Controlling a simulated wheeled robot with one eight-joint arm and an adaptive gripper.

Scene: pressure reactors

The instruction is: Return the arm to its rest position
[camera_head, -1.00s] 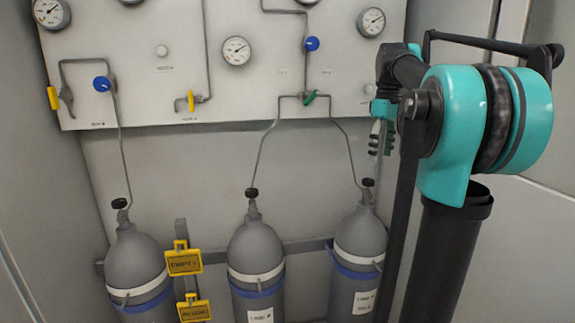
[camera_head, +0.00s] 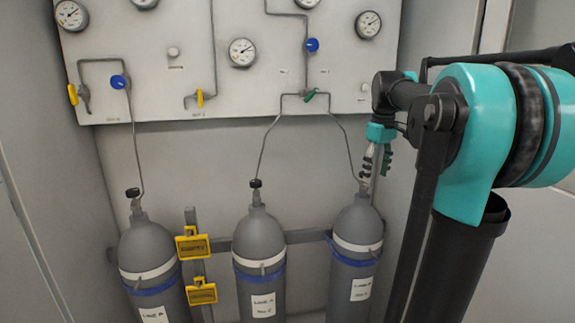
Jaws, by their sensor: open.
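My arm (camera_head: 465,140), teal and black, fills the right side of the head view. My gripper (camera_head: 375,162) hangs fingers down from the wrist, in front of the wall just above the right gas cylinder (camera_head: 355,240) in the picture. Its dark green finger pads are apart and nothing shows between them. Whether it touches the right cylinder's valve or hose behind it cannot be told; the valve top is partly hidden by the fingers.
A grey panel (camera_head: 150,100) with gauges, blue knobs, yellow handles and a green handle (camera_head: 309,95) is on the wall. A left cylinder (camera_head: 148,250) and a middle cylinder (camera_head: 259,245) stand below. Side walls close in the space.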

